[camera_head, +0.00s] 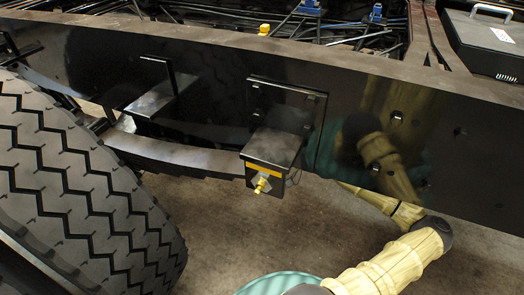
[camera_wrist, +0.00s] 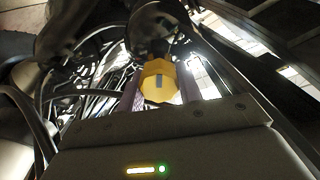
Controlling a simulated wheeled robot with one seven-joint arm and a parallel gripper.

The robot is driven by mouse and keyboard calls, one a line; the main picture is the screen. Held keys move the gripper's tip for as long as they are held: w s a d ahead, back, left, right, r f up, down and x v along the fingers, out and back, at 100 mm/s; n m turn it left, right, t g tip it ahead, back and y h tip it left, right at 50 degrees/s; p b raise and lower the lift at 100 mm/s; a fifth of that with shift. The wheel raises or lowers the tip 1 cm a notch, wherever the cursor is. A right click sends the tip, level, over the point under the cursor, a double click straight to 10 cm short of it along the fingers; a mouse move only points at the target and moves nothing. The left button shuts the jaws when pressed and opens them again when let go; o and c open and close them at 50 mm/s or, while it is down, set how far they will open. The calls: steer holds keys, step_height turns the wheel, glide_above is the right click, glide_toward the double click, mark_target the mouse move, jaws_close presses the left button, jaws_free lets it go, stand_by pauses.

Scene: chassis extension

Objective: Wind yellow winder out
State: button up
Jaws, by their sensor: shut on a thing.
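The yellow winder (camera_wrist: 157,74), a faceted knob with a grey slot in its face, shows in the middle of the wrist view. The two purple fingers of my gripper (camera_wrist: 160,88) stand on its left and right sides, and the gripper is shut on it. In the head view my gripper is hidden; my arm bends at the lower right and passes under the black chassis rail. The winder held in the gripper cannot be made out in the head view.
The black chassis rail (camera_head: 215,95) crosses the head view. A bracket (camera_head: 273,147) with a brass fitting (camera_head: 262,184) juts from it. A large tyre (camera_head: 75,195) stands at left. Dark cables (camera_wrist: 100,85) crowd the gripper's left in the wrist view.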

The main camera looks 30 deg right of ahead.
steer(key=n+b, duration=0.4)
steer(key=n, duration=0.1)
steer(key=shift+a+f+n, duration=0.15)
steer(key=shift+f+n, duration=0.05)
steer(key=shift+n, duration=0.1)
steer(key=n+b, duration=0.4)
steer(key=shift+n, duration=0.3)
steer(key=n+b, duration=0.3)
steer(key=n, duration=0.1)
steer(key=shift+f, duration=0.1)
steer(key=n+b, duration=0.3)
steer(key=n, duration=0.2)
steer(key=shift+a, duration=0.1)
steer(key=n+b, duration=0.2)
steer(key=n, duration=0.2)
steer(key=shift+b, duration=0.4)
steer(key=n+b, duration=0.2)
steer(key=n, duration=0.3)
steer(key=shift+f, duration=0.1)
steer(key=n+b, duration=0.2)
steer(key=n, duration=0.2)
steer(key=shift+n, duration=0.3)
steer(key=n+b, duration=0.2)
steer(key=n, duration=0.2)
steer(key=shift+n, duration=0.4)
